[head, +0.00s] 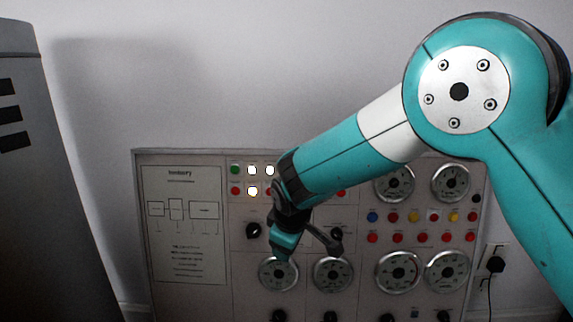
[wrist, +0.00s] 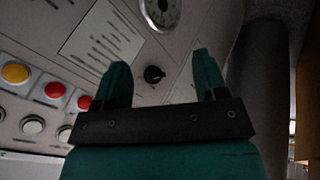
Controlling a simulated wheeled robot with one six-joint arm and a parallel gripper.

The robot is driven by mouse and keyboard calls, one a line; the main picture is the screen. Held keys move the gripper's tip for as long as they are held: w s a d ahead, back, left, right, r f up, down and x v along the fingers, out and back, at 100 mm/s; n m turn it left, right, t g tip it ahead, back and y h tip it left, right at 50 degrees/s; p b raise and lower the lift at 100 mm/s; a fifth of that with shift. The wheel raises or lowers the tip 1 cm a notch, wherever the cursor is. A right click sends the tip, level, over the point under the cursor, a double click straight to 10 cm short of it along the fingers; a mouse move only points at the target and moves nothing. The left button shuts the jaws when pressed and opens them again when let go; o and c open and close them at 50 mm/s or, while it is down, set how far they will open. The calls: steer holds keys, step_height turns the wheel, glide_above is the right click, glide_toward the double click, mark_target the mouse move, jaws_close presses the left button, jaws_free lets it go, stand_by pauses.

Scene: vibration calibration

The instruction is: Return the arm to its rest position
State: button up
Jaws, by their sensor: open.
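My teal arm reaches from the right side of the head view down and left in front of a grey control panel (head: 185,270). My gripper (head: 305,252) is in front of the panel's middle, just above the row of round gauges. In the wrist view my gripper (wrist: 162,80) has its two teal fingers spread apart with nothing between them. A black knob (wrist: 153,74) on the panel shows beyond the gap between the fingers. I cannot tell the exact distance from the fingertips to the panel. My arm hides part of the panel's upper middle.
The panel carries gauges (head: 398,271), coloured buttons (head: 414,216), lit white lamps (head: 252,170) and a printed diagram (head: 182,225). A grey cabinet (head: 40,200) stands at the left. A black plug (head: 495,264) sits in a wall socket at the right. The wall above the panel is bare.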

steer(key=s+d+r+m+g+y, duration=0.2)
steer(key=s+d+r+m+g, duration=0.1)
steer(key=s+d+r, duration=0.75)
steer(key=s+d+r+m+g+y, duration=0.1)
steer(key=s+d+m, duration=0.1)
steer(key=s, duration=0.9)
steer(key=s+d+r+m+g+y, duration=0.1)
steer(key=s+d, duration=0.1)
steer(key=s, duration=0.9)
step_height(320, 180, up, 30)
steer(key=w+p, duration=0.1)
steer(key=p, duration=2.9)
steer(key=shift+r+p, duration=0.25)
steer(key=shift+p, duration=0.1)
steer(key=shift+a, duration=0.1)
